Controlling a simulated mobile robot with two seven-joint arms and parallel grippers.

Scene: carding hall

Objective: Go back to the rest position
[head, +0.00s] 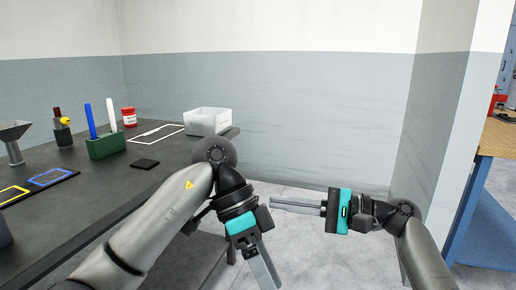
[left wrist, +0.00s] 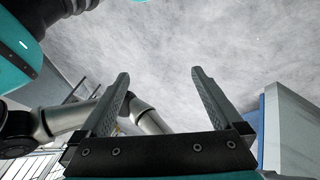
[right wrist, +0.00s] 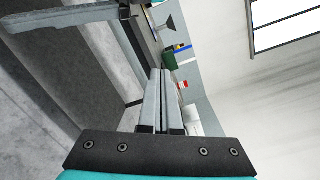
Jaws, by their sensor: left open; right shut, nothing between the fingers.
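My left gripper (head: 266,268) hangs past the right edge of the dark table, pointing down, above the floor. My right gripper (head: 275,204) is held sideways, pointing left, close to the left wrist. In the right wrist view its fingers (right wrist: 163,75) lie together with nothing between them. Both grippers are clear of the table and hold nothing.
The dark table (head: 100,190) at left bears a green block (head: 107,147) with blue and white sticks, a white bin (head: 208,121), a red jar (head: 129,117), a funnel (head: 14,140) and a black pad (head: 145,164). A wooden-topped bench (head: 497,138) stands far right. Open floor lies between.

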